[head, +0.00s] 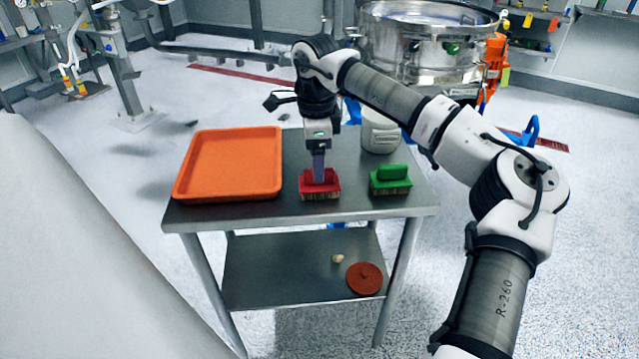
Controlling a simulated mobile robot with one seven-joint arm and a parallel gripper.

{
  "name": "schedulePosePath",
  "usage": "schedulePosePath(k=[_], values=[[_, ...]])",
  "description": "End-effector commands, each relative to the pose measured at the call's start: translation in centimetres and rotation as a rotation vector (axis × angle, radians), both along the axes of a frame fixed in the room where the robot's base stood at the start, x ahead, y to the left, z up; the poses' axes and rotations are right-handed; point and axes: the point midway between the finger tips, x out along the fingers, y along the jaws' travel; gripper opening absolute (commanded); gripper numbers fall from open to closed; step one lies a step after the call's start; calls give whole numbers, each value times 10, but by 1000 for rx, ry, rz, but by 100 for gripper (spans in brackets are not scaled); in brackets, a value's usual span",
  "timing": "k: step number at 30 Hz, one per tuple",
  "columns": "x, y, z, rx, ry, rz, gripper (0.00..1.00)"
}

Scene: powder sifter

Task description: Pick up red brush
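The red brush (320,190) sits on the steel table with its bristles down, left of the green brush. My gripper (319,176) points straight down over it, and its finger reaches the brush's raised handle. The fingers line up with each other from this side, so I cannot tell whether they are open around the handle or closed on it. Part of the handle is hidden behind the finger. The brush appears to rest on the table top.
A green brush (390,180) stands close to the right. An orange tray (232,163) covers the table's left side. A white container (380,132) is behind the green brush. The lower shelf (290,268) holds a round red lid (365,279). A large steel sifter (425,45) stands behind.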

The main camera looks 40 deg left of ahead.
Motion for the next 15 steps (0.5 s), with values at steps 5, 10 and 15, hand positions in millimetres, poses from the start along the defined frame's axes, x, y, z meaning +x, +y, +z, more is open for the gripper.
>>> schedulePosePath(k=[5, 10, 15], values=[[1, -2, -13, -1, 3, 0, 76], [2, -7, -38, -1, 4, 1, 76], [2, -6, -54, 1, 1, 2, 76]])
